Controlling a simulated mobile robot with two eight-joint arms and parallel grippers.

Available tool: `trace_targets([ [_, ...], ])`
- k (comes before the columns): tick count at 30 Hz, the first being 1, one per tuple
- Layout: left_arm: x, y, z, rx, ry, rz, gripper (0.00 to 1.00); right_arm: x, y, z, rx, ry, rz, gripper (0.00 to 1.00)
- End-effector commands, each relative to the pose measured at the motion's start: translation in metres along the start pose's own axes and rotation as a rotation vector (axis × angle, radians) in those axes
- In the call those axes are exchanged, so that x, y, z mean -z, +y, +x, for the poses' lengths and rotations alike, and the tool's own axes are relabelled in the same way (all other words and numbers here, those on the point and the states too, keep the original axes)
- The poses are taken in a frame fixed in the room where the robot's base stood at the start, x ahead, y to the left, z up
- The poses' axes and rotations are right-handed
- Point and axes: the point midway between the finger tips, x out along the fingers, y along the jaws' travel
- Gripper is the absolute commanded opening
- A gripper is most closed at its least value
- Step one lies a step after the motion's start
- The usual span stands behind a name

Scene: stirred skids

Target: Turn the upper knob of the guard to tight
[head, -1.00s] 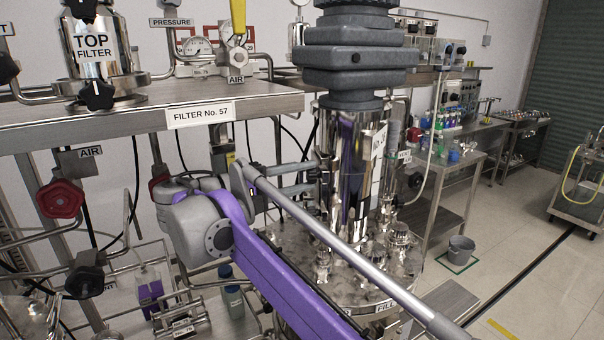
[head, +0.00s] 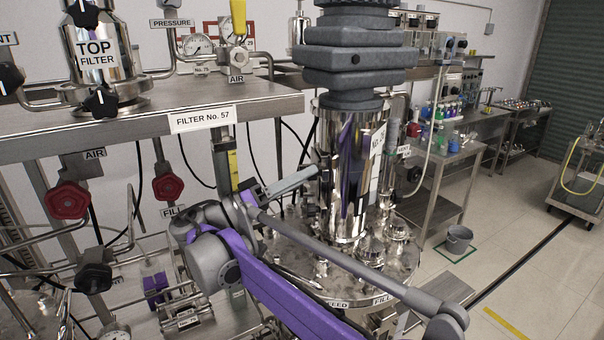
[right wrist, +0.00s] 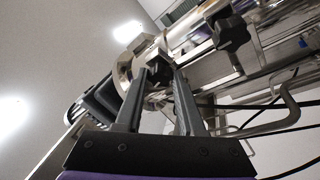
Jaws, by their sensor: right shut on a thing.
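My right gripper (head: 316,172) reaches right from its purple wrist to the left side of the shiny steel column (head: 340,210). In the right wrist view my right gripper (right wrist: 160,72) has its two grey fingers on either side of a small dark knob (right wrist: 158,66) and is shut on it. The knob sits in front of rounded bright metal. In the head view the knob is hidden at the fingertips. Which way the knob is turned cannot be told. I cannot make out the guard's outline. My left gripper is not in view.
A steel shelf (head: 150,124) labelled FILTER No. 57 carries the top filter (head: 95,60). Red valve knobs (head: 66,200) and pipes are below it. Another black knob (right wrist: 235,32) shows in the right wrist view. Open floor lies right, with a bucket (head: 459,239).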

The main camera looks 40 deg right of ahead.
Motion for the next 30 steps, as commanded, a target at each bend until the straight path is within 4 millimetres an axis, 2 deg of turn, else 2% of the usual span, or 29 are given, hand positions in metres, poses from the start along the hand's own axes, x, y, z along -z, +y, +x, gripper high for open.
trace_targets([
  [13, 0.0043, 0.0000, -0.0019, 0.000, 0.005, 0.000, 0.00, 0.0008, -0.0027, 0.0000, -0.111, 0.001, 0.268, 0.00],
  [30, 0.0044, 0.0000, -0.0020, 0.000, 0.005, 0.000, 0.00, 0.0009, -0.0026, 0.0000, -0.139, 0.002, 0.337, 0.00],
])
